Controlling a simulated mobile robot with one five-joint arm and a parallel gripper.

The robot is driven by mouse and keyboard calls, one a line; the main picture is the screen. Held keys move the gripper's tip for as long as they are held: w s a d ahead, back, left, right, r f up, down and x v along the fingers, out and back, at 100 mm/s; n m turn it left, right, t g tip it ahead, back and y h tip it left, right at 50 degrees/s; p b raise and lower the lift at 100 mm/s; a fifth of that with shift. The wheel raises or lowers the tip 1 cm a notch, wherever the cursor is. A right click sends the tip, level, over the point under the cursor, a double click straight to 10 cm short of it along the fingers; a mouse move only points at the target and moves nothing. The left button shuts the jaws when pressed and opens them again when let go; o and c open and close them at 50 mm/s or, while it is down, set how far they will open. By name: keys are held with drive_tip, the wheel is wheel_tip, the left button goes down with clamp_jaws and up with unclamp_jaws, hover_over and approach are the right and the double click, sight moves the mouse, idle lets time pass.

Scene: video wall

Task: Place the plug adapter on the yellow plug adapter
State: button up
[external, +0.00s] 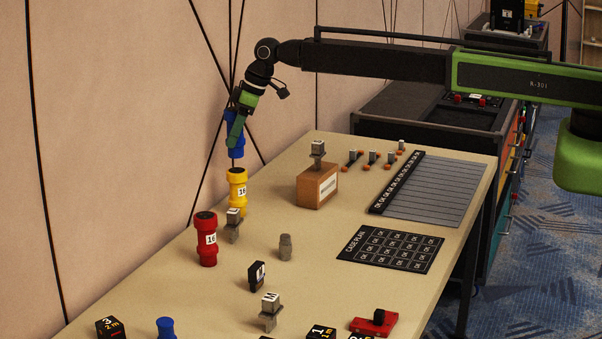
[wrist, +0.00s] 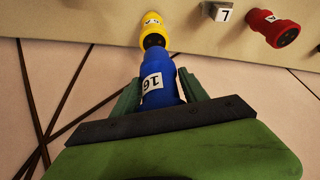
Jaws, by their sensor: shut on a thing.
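My gripper (external: 236,131) is shut on a blue plug adapter (external: 234,143), which hangs roughly upright above the yellow plug adapter (external: 237,196). In the wrist view the blue adapter (wrist: 158,82) with a "16" label sits between the green fingers, and the yellow adapter (wrist: 155,30) shows just beyond its end. The yellow adapter stands upright on the table near the wall side.
A red plug adapter (external: 206,240) and a small grey lettered piece (external: 233,225) stand close to the yellow one. A wooden block (external: 317,187) stands to the right. Several small items are in front. The wall (external: 120,130) is close on the left.

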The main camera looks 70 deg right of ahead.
sight(235, 148)
wheel_tip(235, 148, down, 4)
drive_tip(key=b, duration=0.4)
drive_tip(key=shift+f, duration=0.15)
drive_tip(key=shift+r, duration=0.25)
drive_tip(key=shift+f, duration=0.1)
drive_tip(key=o, duration=1.5)
drive_tip(key=p+v, duration=1.1)
drive_tip(key=v, duration=0.2)
drive_tip(key=s+d+f+m+g, duration=0.1)
drive_tip(key=s+d, duration=0.1)
drive_tip(key=s, duration=1)
drive_tip(key=s+d+m+g+h, duration=0.1)
drive_tip(key=s+d+m, duration=0.1)
drive_tip(key=s, duration=1.1)
drive_tip(key=s+d+f+m+g, duration=0.1)
drive_tip(key=s+d+g, duration=0.1)
drive_tip(key=s, duration=1)
drive_tip(key=shift+s+d+f+h, duration=0.1)
drive_tip(key=shift+d+f+h, duration=0.1)
drive_tip(key=shift+d, duration=0.2)
drive_tip(key=shift+s+d+f+h, duration=0.1)
drive_tip(key=shift+s+d+h, duration=0.1)
drive_tip(key=shift+d, duration=0.2)
